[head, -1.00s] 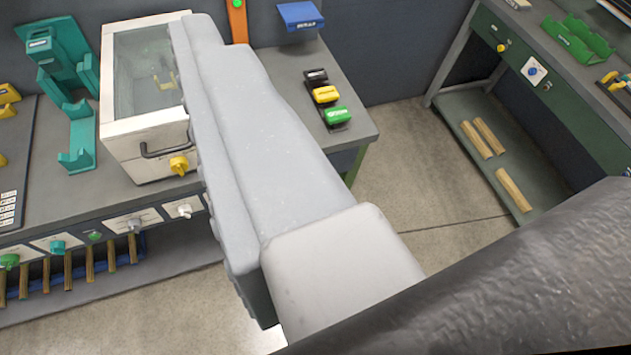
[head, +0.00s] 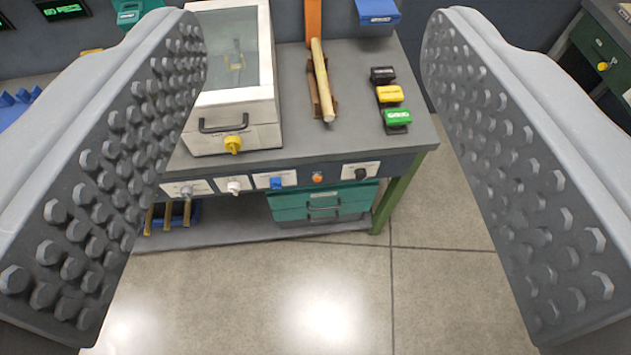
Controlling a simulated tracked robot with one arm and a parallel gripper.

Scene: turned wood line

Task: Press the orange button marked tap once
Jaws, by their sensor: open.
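The plate's lettering is too small to read. My gripper (head: 315,170) is open, with its two grey studded jaws at the left and right sides of the view. Nothing is between the jaws. The button lies beyond them, near the middle of the picture, and is not touched.
Beside the button are a blue control (head: 276,183), a white knob (head: 233,187) and a black knob (head: 361,174). Above stand a glass-topped box (head: 230,138), a wooden rod (head: 321,80) and several coloured blocks (head: 397,117). Teal drawers (head: 322,203) are below. Floor in front is clear.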

